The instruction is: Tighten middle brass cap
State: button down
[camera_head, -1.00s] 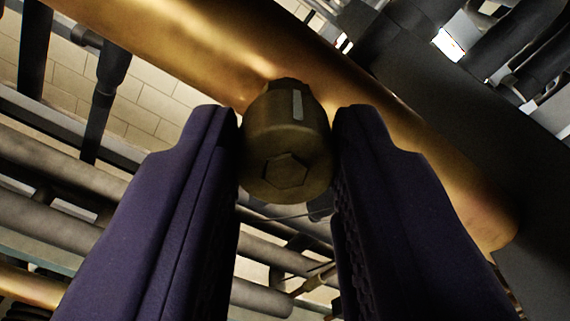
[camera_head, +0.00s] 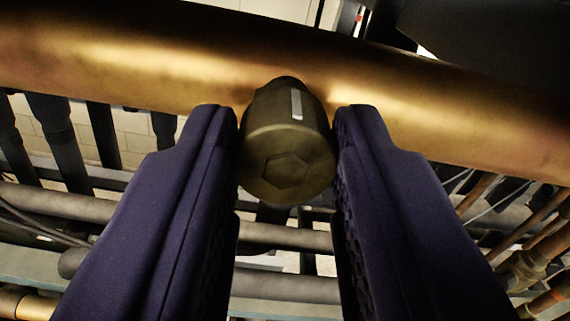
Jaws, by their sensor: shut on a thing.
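The brass cap (camera_head: 286,148) is a dull, dark brass cylinder with a hexagon on its near end and a pale stripe on its upper side. It sits on the front of a thick brass pipe (camera_head: 130,55) that crosses the upper part of the view. My gripper (camera_head: 286,140) has its two purple fingers on either side of the cap, shut on it near the fingertips. The far end of the cap meets the pipe; the exact joint is hard to see. No other cap shows.
Grey horizontal pipes (camera_head: 285,287) and dark upright pipes (camera_head: 62,140) lie below and behind the brass pipe. Thin copper-coloured pipes (camera_head: 525,270) stand at the lower right. A dark bulky body (camera_head: 500,45) fills the upper right.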

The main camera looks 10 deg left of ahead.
jog(key=c, duration=0.8)
grip_release()
